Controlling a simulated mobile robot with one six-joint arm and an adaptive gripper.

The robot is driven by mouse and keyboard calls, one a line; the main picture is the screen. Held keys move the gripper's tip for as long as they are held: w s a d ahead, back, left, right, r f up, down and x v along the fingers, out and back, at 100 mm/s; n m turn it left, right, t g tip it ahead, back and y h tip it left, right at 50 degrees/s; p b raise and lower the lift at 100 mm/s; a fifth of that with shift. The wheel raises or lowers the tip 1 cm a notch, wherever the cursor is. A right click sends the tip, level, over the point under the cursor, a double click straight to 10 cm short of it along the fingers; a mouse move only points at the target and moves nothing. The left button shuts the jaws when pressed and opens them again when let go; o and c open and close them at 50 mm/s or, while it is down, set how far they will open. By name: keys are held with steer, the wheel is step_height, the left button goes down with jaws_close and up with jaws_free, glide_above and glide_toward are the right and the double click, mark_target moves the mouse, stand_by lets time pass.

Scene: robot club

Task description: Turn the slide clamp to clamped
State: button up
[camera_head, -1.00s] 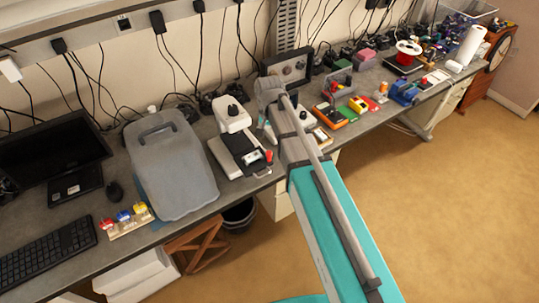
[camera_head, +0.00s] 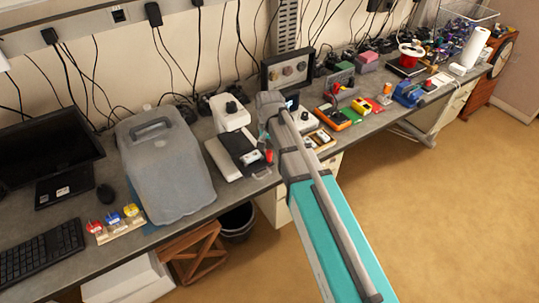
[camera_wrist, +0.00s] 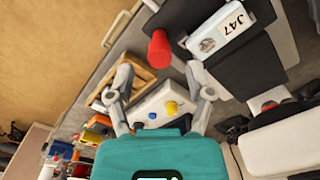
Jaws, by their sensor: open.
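The slide clamp appears to be the red-handled part on a black and white bench device (camera_head: 228,150) near the table's front edge. Its red handle (camera_head: 268,156) shows just left of my arm. In the wrist view the red handle (camera_wrist: 160,48) stands beyond my fingertips, beside the black base and a small white block labelled J47 (camera_wrist: 222,36). My gripper (camera_wrist: 162,72) is open and empty, with one finger on each side and the handle ahead, apart from it. In the head view my arm hides the gripper's fingers.
A white box with coloured knobs (camera_wrist: 155,108) and a wooden tray (camera_wrist: 108,98) lie behind my fingers. Orange and green gadgets (camera_head: 335,118) stand to the right. The floor in front is clear.

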steer(key=shift+f+b, duration=0.9)
steer(key=shift+f, duration=0.25)
jaws_close()
